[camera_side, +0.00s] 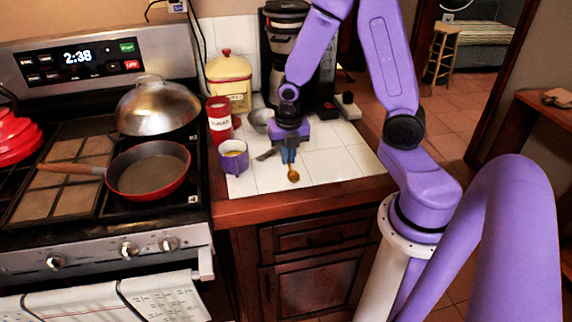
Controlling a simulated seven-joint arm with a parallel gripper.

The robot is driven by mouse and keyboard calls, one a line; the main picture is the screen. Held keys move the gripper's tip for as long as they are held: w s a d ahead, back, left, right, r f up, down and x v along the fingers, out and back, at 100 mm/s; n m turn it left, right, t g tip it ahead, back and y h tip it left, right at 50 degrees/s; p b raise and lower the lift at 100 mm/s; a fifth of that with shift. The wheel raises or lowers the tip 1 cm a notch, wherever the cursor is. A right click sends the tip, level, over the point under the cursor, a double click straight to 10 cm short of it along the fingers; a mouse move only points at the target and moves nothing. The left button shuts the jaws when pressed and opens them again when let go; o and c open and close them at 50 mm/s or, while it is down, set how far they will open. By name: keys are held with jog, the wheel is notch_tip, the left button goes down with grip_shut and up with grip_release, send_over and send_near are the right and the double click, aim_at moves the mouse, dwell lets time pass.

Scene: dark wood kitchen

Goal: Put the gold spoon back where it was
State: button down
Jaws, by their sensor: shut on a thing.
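The gold spoon (293,175) is at the tips of my gripper (288,156), over the white tiled counter (325,168). Its gold bowl end points down toward the counter's front edge. My gripper is purple with blue fingertips, points downward and is shut on the spoon. I cannot tell whether the spoon touches the tiles. A purple mug (233,158) stands just left of my gripper. A dark grey utensil (267,154) lies between the mug and my gripper.
A red canister (219,120), a yellow lidded jar (229,82), a metal bowl (259,121) and a black coffee maker (283,45) stand behind. The stove with a red pan (150,171) is at left. The counter's right front is clear.

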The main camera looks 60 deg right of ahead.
aim_at(286, 175)
jog(key=shift+w+f, duration=0.25)
jog(key=shift+f, duration=0.05)
jog(key=shift+w+f, duration=0.1)
jog(key=shift+f, duration=1.55)
jog(key=shift+f, duration=0.1)
jog(key=c, duration=1.2)
grip_release()
jog(key=shift+c, duration=0.2)
notch_tip(286, 175, up, 12)
jog(key=s+a+r+m, duration=0.2)
jog(key=s+a+m, duration=0.4)
jog(key=s, duration=0.3)
jog(key=s+a+r+m+y, duration=0.1)
jog(key=s+a+m, duration=0.5)
jog(key=s+m, duration=0.2)
jog(key=shift+s+a+r+g, duration=0.3)
jog(key=shift+s+r, duration=0.1)
jog(key=shift+s, duration=0.85)
